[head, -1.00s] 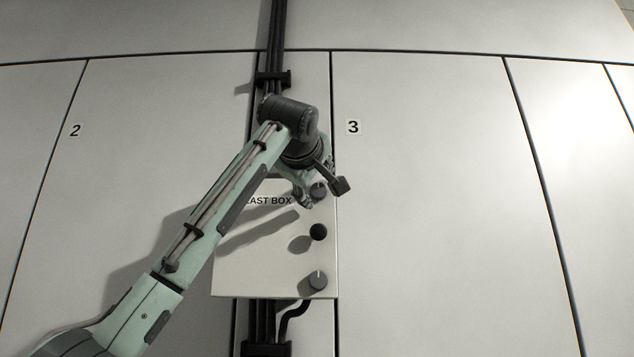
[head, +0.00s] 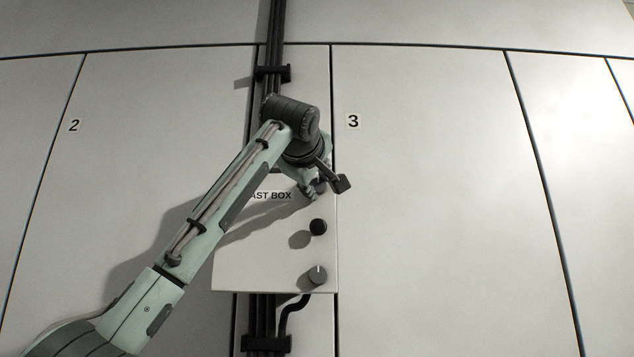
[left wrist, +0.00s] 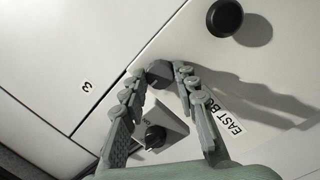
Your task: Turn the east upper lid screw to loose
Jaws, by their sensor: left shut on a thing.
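The east box (head: 260,270), a pale box with an "EAST BOX" label, is on the wall in the head view. Its upper lid screw (left wrist: 160,72), a dark grey knob, sits at the box's upper corner in the left wrist view. My left gripper (left wrist: 162,76) is shut on this screw, with one finger on each side. In the head view my left gripper (head: 312,190) covers most of the screw, and its turn position cannot be read. The lower lid screw (head: 318,275) is a grey knob with a pale mark pointing up. My right gripper is not in view.
A round black knob (head: 318,227) sticks out between the two screws. A grey plate with a black rotary knob (left wrist: 155,136) shows beyond the box in the left wrist view. Black cables (head: 277,35) run above and below the box. Wall panel 3 (head: 430,180) is clear.

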